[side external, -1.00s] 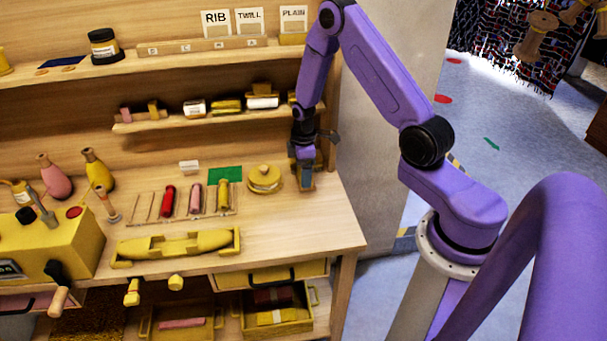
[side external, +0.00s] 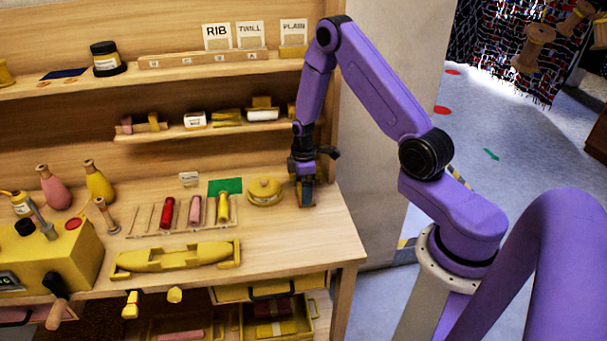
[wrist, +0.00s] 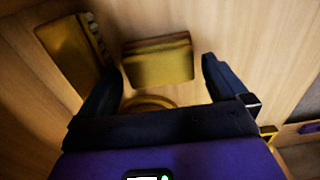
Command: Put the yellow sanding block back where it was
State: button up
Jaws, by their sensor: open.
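A yellow block (wrist: 158,62), which looks like the sanding block, lies between the fingers of my gripper (wrist: 160,82) in the wrist view. A gap shows on each side of it, wider on the right. My gripper is open and points down. In the side view my gripper (side external: 306,203) is low over the right end of the bench (side external: 300,235), right of a round yellow lidded pot (side external: 264,191). There the block is mostly hidden by the fingers, and I cannot tell its contact with the bench.
A shelf (side external: 165,137) with yellow items runs behind my gripper. A green card (side external: 225,186), several coloured spools and a yellow boat-shaped piece (side external: 175,258) lie to the left. An open lower drawer (side external: 277,322) is below. The bench's front right corner is clear.

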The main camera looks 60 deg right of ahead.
notch_tip(320, 180, up, 11)
jog(key=s+a+r, duration=0.2)
jog(key=a+r, duration=0.3)
jog(key=a, duration=0.3)
jog(key=s+a+r+n, duration=0.2)
jog(key=s+a+r, duration=0.2)
jog(key=s+a, duration=0.35)
jog(key=s+a+r, duration=0.2)
jog(key=s, duration=0.7)
jog(key=s+a+r+n, duration=0.1)
jog(key=s+r, duration=0.1)
jog(key=s, duration=0.8)
jog(key=shift+s+a+n, duration=0.2)
jog(key=shift+a+n, duration=0.1)
jog(key=shift+a, duration=0.05)
